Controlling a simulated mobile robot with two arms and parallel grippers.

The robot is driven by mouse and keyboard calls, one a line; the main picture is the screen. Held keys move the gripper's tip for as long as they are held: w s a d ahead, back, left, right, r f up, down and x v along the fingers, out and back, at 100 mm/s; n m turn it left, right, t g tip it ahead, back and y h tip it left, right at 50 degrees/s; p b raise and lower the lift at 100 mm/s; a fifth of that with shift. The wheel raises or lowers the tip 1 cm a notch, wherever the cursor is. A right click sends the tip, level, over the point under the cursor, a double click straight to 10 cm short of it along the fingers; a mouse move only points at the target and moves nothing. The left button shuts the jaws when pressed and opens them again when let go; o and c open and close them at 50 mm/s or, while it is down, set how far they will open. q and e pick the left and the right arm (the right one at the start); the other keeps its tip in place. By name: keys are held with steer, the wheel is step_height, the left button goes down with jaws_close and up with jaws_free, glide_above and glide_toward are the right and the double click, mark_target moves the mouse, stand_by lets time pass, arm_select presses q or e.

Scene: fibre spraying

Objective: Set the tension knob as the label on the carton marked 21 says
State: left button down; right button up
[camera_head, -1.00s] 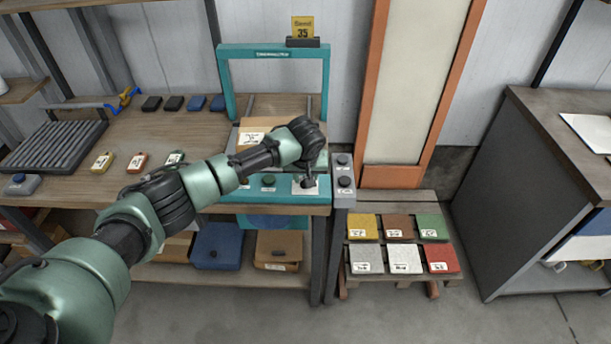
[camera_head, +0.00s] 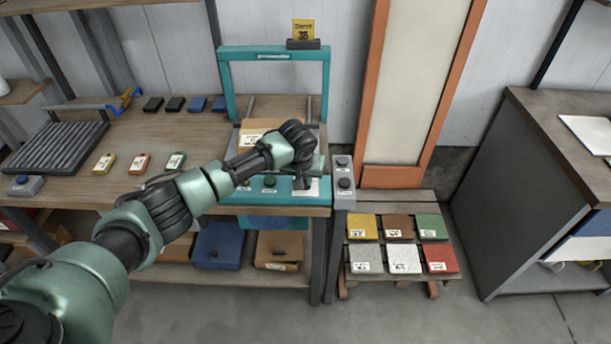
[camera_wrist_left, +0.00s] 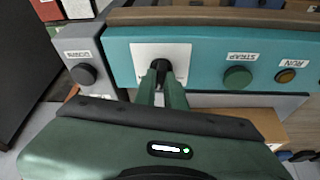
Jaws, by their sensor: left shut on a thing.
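My left gripper (camera_head: 306,182) is at the front panel of the teal strapping machine (camera_head: 223,80). In the left wrist view its fingers (camera_wrist_left: 161,82) are shut on a dark knob (camera_wrist_left: 160,65), set in a white plate (camera_wrist_left: 145,58) on the teal panel. The plate's markings are mostly hidden by the fingers, so the knob's setting cannot be read. A brown carton (camera_head: 255,125) with a white label lies in the machine behind my wrist; its text is too small to read. My right gripper is not in view.
A grey box with dark knobs (camera_head: 344,183) adjoins the panel. Several coloured boxes (camera_head: 362,227) lie on a low rack.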

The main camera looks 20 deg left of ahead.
arm_select(q)
steer(key=shift+a+m+h+p, duration=0.1)
steer(key=shift+m+h+p, duration=0.25)
steer(key=shift+m, duration=0.45)
steer(key=shift+m+h, duration=0.35)
steer(key=shift+m, duration=0.55)
steer(key=shift+a+m+g+h, duration=0.1)
steer(key=shift+m+g+h, duration=0.4)
steer(key=shift+m, duration=1.2)
steer(key=shift+b, duration=0.3)
steer(key=c, duration=1.5)
jaws_free()
